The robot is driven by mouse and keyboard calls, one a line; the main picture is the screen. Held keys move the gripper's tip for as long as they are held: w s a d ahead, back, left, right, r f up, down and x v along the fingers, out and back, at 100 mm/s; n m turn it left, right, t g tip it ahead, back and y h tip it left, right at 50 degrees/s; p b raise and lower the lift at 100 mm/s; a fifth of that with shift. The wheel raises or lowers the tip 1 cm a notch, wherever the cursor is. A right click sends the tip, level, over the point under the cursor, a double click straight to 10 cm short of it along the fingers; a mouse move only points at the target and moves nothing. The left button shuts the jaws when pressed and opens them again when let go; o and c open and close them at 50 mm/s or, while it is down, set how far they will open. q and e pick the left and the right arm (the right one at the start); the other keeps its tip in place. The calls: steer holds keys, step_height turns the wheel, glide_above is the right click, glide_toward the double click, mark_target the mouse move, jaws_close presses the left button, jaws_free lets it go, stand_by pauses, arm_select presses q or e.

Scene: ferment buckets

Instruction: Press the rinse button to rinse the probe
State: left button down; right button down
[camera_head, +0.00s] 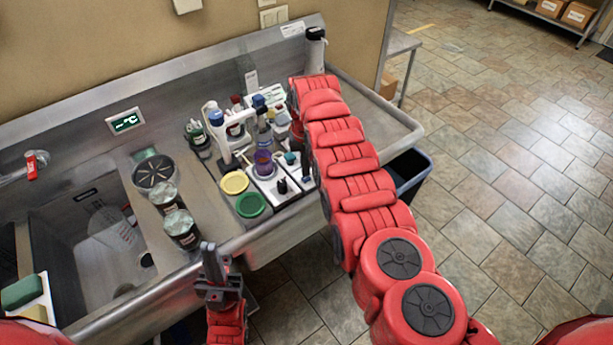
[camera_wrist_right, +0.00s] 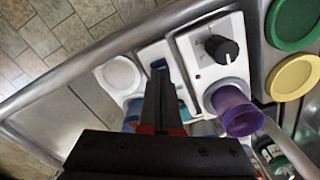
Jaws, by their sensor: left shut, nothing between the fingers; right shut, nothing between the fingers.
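I cannot single out the rinse button or the probe for certain. My right gripper (camera_wrist_right: 158,72) is shut and empty, its fingertips over a white panel (camera_wrist_right: 150,54) beside a white box with a black knob (camera_wrist_right: 222,49). Its fingers cover part of that panel; contact cannot be told. A purple cup (camera_wrist_right: 238,112) stands on the knob box; in the head view the cup (camera_head: 263,162) and knob (camera_head: 281,186) are left of my right arm. My left gripper (camera_head: 212,264) is shut and empty at the counter's front edge.
Yellow (camera_head: 234,183) and green (camera_head: 251,205) lids lie left of the knob box. Lidded jars (camera_head: 181,229) stand near the sink (camera_head: 92,235). Several bottles and a white stand (camera_head: 217,133) crowd the back. A dark bin (camera_head: 410,170) stands right of the counter.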

steer(key=shift+f+b, duration=0.85)
steer(key=shift+f, duration=0.2)
steer(key=shift+r, duration=0.15)
stand_by(0.5)
step_height(320, 180, up, 3)
steer(key=p, duration=0.2)
steer(key=shift+p, duration=0.4)
steer(key=shift+r+p, duration=0.85)
steer(key=shift+r, duration=0.55)
